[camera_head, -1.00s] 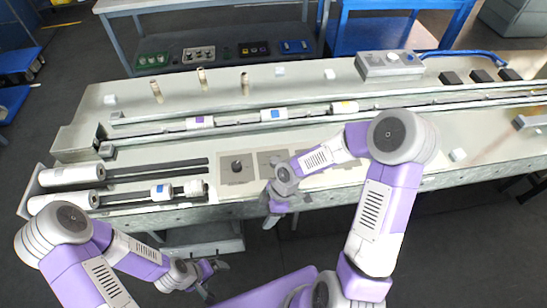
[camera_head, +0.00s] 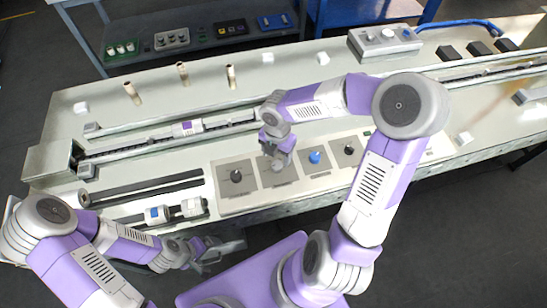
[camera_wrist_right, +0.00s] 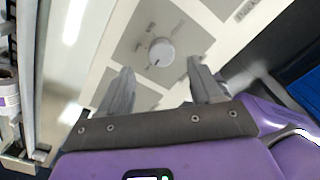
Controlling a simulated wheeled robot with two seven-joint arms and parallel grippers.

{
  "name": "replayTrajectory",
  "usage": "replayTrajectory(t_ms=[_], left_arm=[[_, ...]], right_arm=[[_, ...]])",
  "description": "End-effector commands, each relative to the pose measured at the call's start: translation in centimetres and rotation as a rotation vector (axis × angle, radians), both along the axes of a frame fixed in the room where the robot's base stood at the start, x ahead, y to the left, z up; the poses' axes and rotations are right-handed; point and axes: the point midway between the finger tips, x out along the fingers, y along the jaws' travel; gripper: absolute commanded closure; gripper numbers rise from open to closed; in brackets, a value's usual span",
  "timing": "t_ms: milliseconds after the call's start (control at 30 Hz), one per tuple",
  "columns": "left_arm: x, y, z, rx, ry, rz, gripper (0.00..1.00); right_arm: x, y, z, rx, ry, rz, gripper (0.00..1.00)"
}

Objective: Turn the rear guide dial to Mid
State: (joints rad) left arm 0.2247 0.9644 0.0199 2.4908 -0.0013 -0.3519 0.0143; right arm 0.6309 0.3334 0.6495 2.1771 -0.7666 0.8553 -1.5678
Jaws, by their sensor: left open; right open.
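A row of dials sits on square grey plates along the bench's front: a black dial (camera_head: 236,175), a blue dial (camera_head: 314,157) and another black dial (camera_head: 349,149). My left gripper (camera_head: 208,256) is open and empty before the bench's front edge.
A long conveyor channel with a purple-marked roll (camera_head: 188,128) runs behind the dials. Several tan pegs (camera_head: 183,73) and a grey control box (camera_head: 385,42) stand further back. Black rails (camera_head: 140,189) and a blue-marked roller (camera_head: 157,215) lie left of the dials.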

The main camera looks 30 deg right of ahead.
Motion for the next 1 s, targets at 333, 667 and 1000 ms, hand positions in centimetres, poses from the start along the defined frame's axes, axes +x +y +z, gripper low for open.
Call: replayTrajectory(t_ms=[333, 667, 1000], left_arm=[[0.0, 0.0, -2.3, 0.0, 0.0, 0.0, 0.07], [0.0, 0.0, -2.3, 0.0, 0.0, 0.0, 0.07], [0.0, 0.0, -2.3, 0.0, 0.0, 0.0, 0.07]], right_arm=[[0.0, 0.0, -5.2, 0.003, 0.002, 0.0, 0.35], [0.0, 0.0, -5.5, 0.001, 0.001, -0.001, 0.35], [0.0, 0.0, -5.5, 0.001, 0.001, -0.001, 0.83]])
